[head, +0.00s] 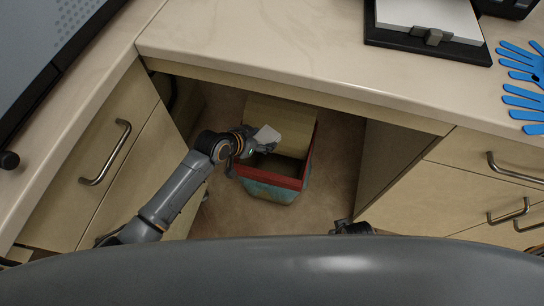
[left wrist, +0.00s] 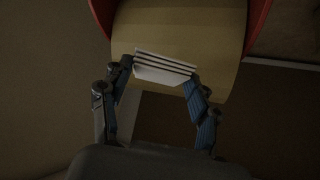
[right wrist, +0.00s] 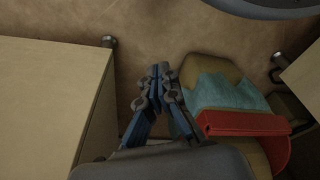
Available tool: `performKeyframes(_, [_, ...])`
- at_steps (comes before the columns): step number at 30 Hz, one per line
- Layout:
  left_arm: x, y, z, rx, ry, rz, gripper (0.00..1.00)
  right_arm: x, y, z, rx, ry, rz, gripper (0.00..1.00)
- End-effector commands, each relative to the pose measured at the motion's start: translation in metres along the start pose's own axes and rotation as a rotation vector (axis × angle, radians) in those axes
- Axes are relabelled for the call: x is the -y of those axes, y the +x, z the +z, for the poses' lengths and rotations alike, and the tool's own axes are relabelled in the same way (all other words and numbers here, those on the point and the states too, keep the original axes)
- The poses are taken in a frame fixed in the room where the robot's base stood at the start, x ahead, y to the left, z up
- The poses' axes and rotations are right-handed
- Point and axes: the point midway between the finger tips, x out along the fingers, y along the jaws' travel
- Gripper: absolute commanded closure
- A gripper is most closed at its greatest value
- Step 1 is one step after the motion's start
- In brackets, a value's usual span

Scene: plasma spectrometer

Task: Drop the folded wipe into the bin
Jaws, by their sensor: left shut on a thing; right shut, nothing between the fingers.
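The folded wipe (head: 267,134) is a small white layered pad. My left gripper (head: 254,142) is shut on it and holds it above the bin's opening. In the left wrist view the wipe (left wrist: 163,68) sits between the two fingertips (left wrist: 160,72), its folded layers facing the camera. The bin (head: 268,192) has a red rim, a blue-green outside and a tan inside; it stands on the floor under the desk. It also shows in the right wrist view (right wrist: 222,92). My right gripper (right wrist: 160,72) is shut and empty, to the side of the bin.
The desk top (head: 250,45) overhangs the bin at the back. Drawer cabinets with metal handles stand on the left (head: 100,160) and right (head: 450,200). A black tray with white paper (head: 430,20) and blue gloves (head: 525,95) lie on the desk.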

Motion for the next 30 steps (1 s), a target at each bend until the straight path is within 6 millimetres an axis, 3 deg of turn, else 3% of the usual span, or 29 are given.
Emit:
performKeyframes(8, [-0.001,0.007,0.007,-0.001,0.002,0.001,0.57,-0.001,-0.020,-0.015,-0.018,0.003,0.002,1.00])
performKeyframes(18, [0.000,0.017,0.016,-0.001,0.001,0.001,0.57,-0.004,-0.067,-0.036,-0.045,0.007,0.006,1.00])
performKeyframes(30, [0.000,0.027,0.027,-0.001,0.001,0.000,0.57,-0.006,-0.126,-0.046,-0.076,0.012,0.012,1.00])
